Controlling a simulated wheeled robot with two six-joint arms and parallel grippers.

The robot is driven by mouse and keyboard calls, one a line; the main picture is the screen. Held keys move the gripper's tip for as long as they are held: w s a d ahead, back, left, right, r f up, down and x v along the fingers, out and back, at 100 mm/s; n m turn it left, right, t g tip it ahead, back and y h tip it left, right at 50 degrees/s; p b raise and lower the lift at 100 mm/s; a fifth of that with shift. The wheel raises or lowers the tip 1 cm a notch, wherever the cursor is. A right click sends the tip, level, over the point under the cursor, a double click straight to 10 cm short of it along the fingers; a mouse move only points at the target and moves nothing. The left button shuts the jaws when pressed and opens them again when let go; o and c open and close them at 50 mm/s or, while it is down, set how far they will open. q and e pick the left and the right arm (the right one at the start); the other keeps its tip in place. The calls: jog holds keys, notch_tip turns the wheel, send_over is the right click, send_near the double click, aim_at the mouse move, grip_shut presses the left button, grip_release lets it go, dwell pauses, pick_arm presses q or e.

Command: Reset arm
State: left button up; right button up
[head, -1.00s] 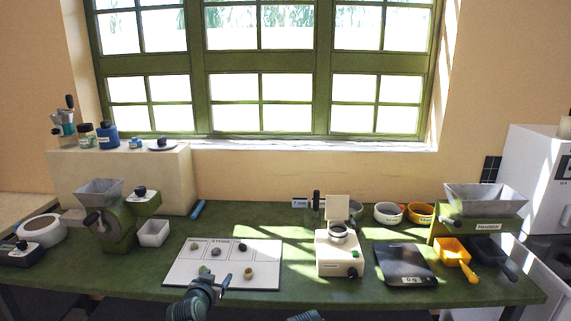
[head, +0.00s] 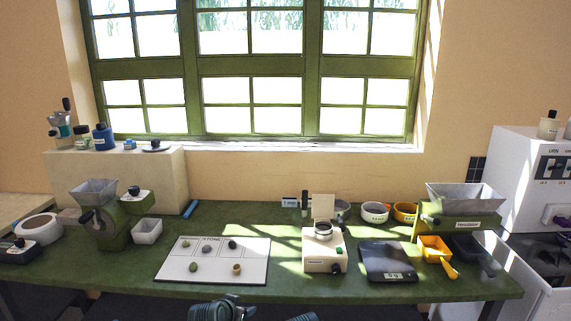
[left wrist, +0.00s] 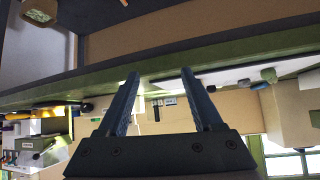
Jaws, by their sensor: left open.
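My left gripper (left wrist: 163,85) shows in the left wrist view with two dark fingers apart and nothing between them. In the head view the left arm's end (head: 238,305) is at the bottom edge, in front of the table and below the white board; its fingertips are hard to make out there. Part of my right arm (head: 303,317) barely shows at the bottom edge; its gripper is not visible.
The green table (head: 120,274) carries a white board (head: 259,270) with several stones, a cream machine (head: 318,256), a black scale (head: 387,266), a yellow scoop (head: 434,246) and a hopper grinder (head: 464,203). A grey-hopper grinder (head: 95,190) stands at left.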

pick_arm(q)
jog(key=s+d+f+g+y+p, duration=0.1)
jog(key=s+d+f+g, duration=0.1)
jog(key=s+g, duration=0.3)
jog(key=s+d+f+g+y+p, duration=0.1)
jog(key=s+d+g, duration=0.3)
jog(key=s, duration=1)
jog(key=shift+s+d+f+m+g+y+p, duration=0.35)
jog(key=shift+f+g+y, duration=0.2)
jog(key=shift+y, duration=0.25)
